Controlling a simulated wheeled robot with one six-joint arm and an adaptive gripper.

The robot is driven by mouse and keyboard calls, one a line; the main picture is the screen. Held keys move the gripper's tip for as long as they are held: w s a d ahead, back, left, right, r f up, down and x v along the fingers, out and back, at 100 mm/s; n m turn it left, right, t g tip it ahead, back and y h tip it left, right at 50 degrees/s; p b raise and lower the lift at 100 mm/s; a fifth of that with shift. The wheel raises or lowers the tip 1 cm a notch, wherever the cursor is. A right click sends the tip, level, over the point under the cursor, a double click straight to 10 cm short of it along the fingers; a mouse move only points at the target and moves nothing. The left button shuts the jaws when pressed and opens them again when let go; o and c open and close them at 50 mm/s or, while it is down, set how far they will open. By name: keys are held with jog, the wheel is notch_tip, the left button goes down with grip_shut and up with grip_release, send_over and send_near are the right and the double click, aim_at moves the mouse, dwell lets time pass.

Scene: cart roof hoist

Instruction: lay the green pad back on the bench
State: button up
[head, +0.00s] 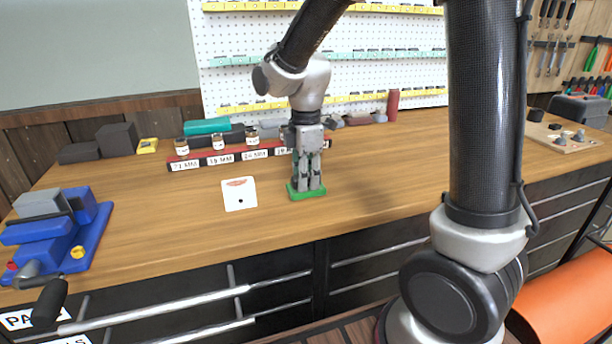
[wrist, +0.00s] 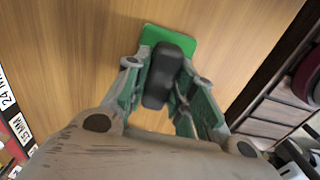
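The green pad (head: 292,193) is a flat plate under my gripper (head: 308,183) near the middle of the bench (head: 390,165). In the wrist view the green pad (wrist: 185,47) carries an upright black grip (wrist: 160,75). My gripper (wrist: 165,72) points down, with one finger on each side of the black grip and both seeming to press on it. The pad looks level and at or very near the bench top; I cannot tell whether it touches. Part of the pad is hidden behind the grip and fingers.
A white card (head: 240,202) with a red mark and black dot lies left of the pad. A red rail (head: 205,160) with labels and small jars stands behind. A blue vise (head: 70,240) sits at the left. Bench to the right of the pad is clear.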

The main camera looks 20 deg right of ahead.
jog(key=shift+o, duration=1.4)
jog(key=shift+r, duration=0.15)
notch_tip(320, 180, up, 12)
jog(key=s+d+m+t, duration=0.4)
jog(key=s+d+m, duration=1.1)
jog(key=s+m, duration=0.3)
jog(key=shift+s+r, duration=0.15)
jog(key=shift+s, duration=0.35)
